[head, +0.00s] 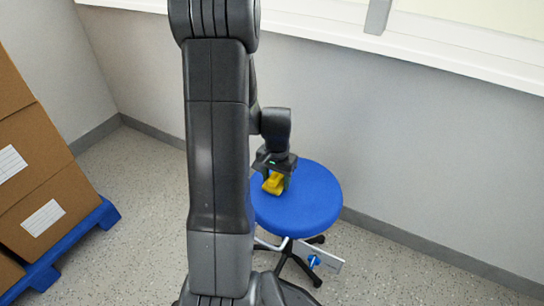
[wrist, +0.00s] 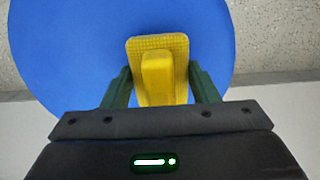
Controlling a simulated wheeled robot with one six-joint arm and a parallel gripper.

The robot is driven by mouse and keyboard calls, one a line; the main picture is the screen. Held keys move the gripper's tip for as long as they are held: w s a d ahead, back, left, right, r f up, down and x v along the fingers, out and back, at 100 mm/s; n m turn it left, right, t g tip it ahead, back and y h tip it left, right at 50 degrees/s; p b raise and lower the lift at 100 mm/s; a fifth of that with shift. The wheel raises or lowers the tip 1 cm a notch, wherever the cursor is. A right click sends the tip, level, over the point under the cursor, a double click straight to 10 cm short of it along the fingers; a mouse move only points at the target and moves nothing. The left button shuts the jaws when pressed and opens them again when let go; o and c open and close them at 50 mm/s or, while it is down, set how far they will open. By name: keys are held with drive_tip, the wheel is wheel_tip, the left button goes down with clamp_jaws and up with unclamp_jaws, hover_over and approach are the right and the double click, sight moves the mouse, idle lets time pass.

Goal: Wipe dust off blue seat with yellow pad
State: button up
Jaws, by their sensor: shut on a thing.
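The blue seat (head: 312,208) is the round top of a stool, below and right of my arm in the head view. It fills much of the wrist view (wrist: 70,55). The yellow pad (head: 273,183) has a raised grip, and in the wrist view (wrist: 158,70) this grip lies between my fingers. My gripper (head: 274,172) is shut on the yellow pad over the left part of the seat; its green fingers show in the wrist view (wrist: 160,88). I cannot tell whether the pad touches the seat. No dust is clearly visible on the parts I see.
Cardboard boxes (head: 40,160) stand on a blue pallet (head: 100,216) at the left. A grey wall (head: 400,150) with a white ledge (head: 440,52) is behind the stool. A white plate with a blue knob (head: 315,260) is below the seat. Speckled floor (head: 130,170) is clear between pallet and arm.

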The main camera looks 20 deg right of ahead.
sight(277, 174)
wheel_tip(277, 174, up, 3)
drive_tip(key=shift+s+d+r+p, duration=0.1)
drive_tip(key=shift+s+r+p, duration=0.05)
drive_tip(key=shift+p, duration=0.45)
drive_tip(key=shift+r+p, duration=1.85)
drive_tip(key=shift+r, duration=0.4)
